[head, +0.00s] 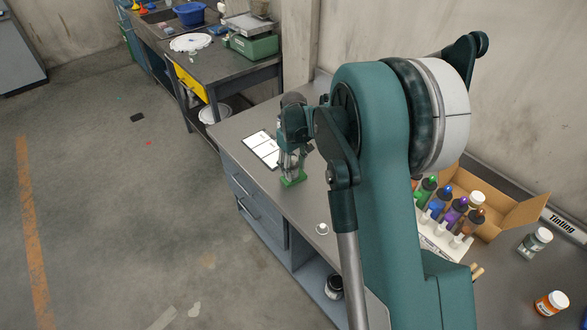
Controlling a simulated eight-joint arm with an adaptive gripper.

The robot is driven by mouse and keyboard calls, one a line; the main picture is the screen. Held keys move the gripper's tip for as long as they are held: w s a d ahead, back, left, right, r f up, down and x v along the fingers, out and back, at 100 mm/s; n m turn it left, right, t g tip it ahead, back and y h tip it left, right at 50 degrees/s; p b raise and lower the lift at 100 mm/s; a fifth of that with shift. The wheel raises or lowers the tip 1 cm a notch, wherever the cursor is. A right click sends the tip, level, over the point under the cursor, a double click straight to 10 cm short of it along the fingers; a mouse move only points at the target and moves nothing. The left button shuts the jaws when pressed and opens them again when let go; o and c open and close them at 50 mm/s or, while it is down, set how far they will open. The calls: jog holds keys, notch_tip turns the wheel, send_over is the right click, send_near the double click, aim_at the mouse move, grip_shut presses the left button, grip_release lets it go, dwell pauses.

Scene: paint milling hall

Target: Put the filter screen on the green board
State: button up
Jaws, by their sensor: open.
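The green board (293,181) is a small green piece on the grey workbench, partly covered by my gripper. My gripper (290,168) points down directly over it, with its fingers open. At this size I cannot tell whether the fingertips touch the board or anything on it. I cannot make out the filter screen for certain; it may be hidden behind the gripper or my arm. A small round whitish piece (322,229) lies on the bench nearer the camera, too small to identify.
White sheets (262,149) lie left of the gripper. At right are a cardboard box (500,207), several colored bottles (440,203), a lidded jar (535,242) and an orange-labelled jar (551,304). My arm hides much of the workbench.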

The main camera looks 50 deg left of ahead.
notch_tip(320, 180, up, 12)
jog(key=shift+r, duration=0.1)
dwell(0.5)
dwell(0.5)
dwell(0.5)
